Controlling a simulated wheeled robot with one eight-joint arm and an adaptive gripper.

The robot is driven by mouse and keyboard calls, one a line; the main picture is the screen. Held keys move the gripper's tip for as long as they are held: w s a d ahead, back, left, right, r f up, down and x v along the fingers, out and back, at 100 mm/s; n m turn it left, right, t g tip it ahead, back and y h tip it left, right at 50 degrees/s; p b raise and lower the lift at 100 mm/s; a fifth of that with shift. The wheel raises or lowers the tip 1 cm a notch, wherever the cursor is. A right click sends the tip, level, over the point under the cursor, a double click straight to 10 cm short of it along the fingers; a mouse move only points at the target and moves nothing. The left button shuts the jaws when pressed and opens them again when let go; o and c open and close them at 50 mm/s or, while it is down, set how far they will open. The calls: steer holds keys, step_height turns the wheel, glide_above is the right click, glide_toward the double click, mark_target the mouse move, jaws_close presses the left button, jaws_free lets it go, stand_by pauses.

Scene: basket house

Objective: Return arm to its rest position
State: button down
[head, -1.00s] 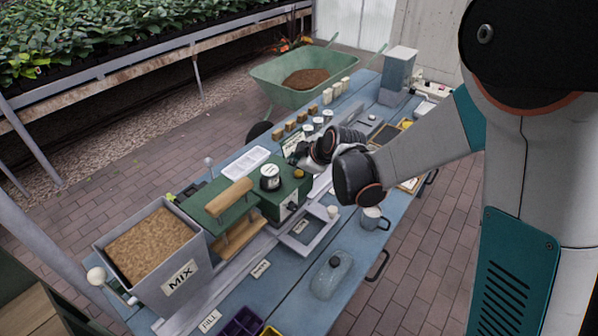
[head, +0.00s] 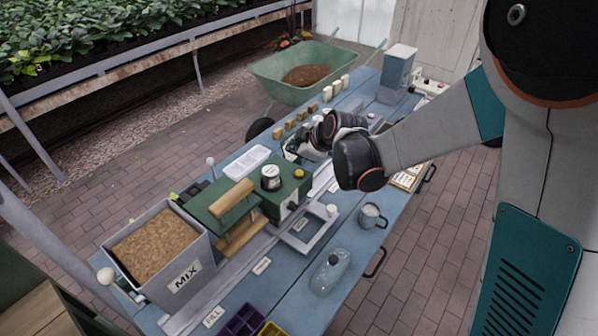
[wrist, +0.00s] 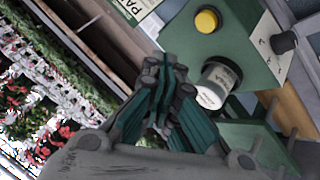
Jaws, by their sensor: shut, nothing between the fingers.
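My gripper shows in the wrist view (wrist: 165,75), with its fingers drawn together and nothing between them. In that view a green machine with a yellow button (wrist: 207,21) and a white-labelled jar (wrist: 217,84) lies beyond the fingertips. In the head view my arm reaches in from the right over the blue bench (head: 290,277). My wrist hangs above the bench behind the green machine (head: 287,197), and the fingertips are hard to make out there.
A grey MIX bin (head: 187,276) stands at the left of the bench. A mug (head: 372,217) and a glass-like dish (head: 331,273) stand near the front edge. A white tray (head: 246,161), several small blocks and a green wheelbarrow (head: 303,91) are farther back.

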stand_by(0.4)
steer(key=s+d+r+m+h+b, duration=0.1)
steer(key=s+d+r+m, duration=0.3)
steer(key=s+d, duration=0.25)
steer(key=s+d+r+m+h+b, duration=0.2)
steer(key=s+d+r+m, duration=0.25)
steer(key=s, duration=0.35)
steer(key=s+d+f+m+h+b, duration=0.1)
steer(key=s+d+m, duration=0.2)
steer(key=s, duration=0.5)
steer(key=s+d+f+m+h+b, duration=0.1)
steer(key=s+d+f+m, duration=0.1)
steer(key=s+d+m, duration=0.2)
steer(key=s+d, duration=0.2)
steer(key=s, duration=0.2)
